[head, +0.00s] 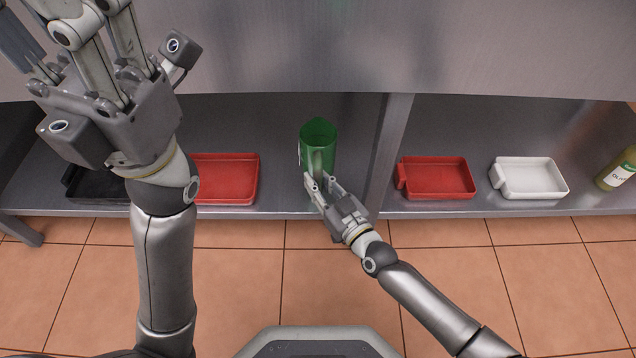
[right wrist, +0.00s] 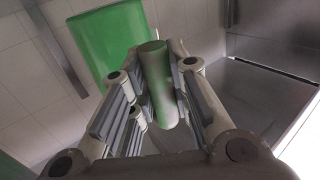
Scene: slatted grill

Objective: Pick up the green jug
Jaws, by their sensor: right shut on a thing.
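The green jug (head: 317,143) stands upright on the lower metal shelf, left of the divider, its open top facing up. My right gripper (head: 319,186) is at the jug's near side, shut on its handle. In the right wrist view the green handle (right wrist: 158,88) sits between the finger pads, with the jug's body (right wrist: 104,42) behind it. I cannot tell whether the jug's base touches the shelf. My left gripper (head: 80,45) is raised at the upper left, its fingers spread apart and empty; their tips are partly cut off by the frame.
A red tray (head: 226,198) lies left of the jug, and a dark tray (head: 97,196) is partly behind my left arm. Right of the divider (head: 391,140) are another red tray (head: 436,198), a white tray (head: 529,198) and a labelled bottle (head: 618,172). The metal counter (head: 400,50) overhangs the shelf.

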